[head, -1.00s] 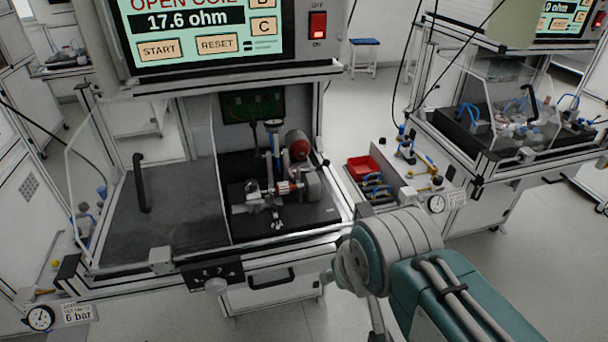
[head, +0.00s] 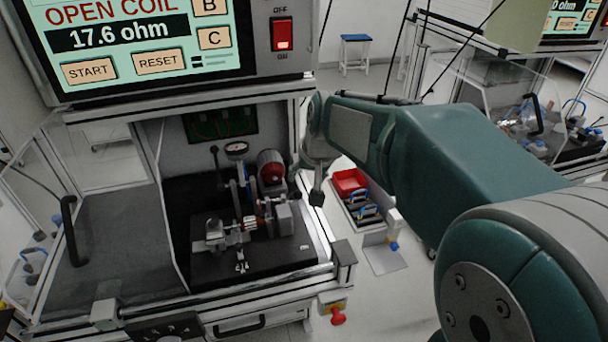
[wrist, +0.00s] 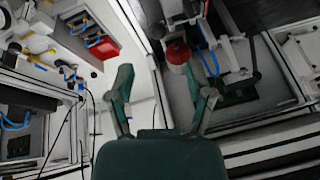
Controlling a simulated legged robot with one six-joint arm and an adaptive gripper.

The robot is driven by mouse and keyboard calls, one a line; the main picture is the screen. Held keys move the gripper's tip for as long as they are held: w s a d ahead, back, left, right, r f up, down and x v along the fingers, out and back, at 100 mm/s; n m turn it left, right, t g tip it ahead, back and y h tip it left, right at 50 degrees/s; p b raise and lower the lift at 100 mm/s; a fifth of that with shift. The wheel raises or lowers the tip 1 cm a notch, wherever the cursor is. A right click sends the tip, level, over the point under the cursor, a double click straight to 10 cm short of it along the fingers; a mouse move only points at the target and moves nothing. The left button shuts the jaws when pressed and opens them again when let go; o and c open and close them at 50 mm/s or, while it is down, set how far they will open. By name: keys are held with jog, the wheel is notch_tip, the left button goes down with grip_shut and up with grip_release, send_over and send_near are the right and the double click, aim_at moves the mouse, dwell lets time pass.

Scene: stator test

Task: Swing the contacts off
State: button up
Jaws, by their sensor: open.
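The test fixture stands on a black plate (head: 285,258) inside the bench enclosure. Whether the contacts touch the stator is too small to tell. My gripper (head: 316,190) is right of the fixture, apart from it. In the wrist view my gripper (wrist: 166,85) is open and empty.
A red motor-like cylinder (head: 271,166) stands between my gripper and the contacts. The screen (head: 140,40) above reads OPEN COIL, 17.6 ohm. A clear cover with a black handle (head: 68,225) is at the left. A red bin (head: 349,183) is beyond my gripper.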

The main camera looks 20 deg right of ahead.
aim_at(300, 192)
jog(key=x, duration=1)
jog(key=shift+w+d+f, duration=0.1)
jog(key=shift+w+d, duration=0.2)
jog(key=shift+w, duration=0.1)
jog(key=shift+w+a+f, duration=0.2)
jog(key=shift+f, duration=0.2)
jog(key=shift+c, duration=0.3)
grip_shut()
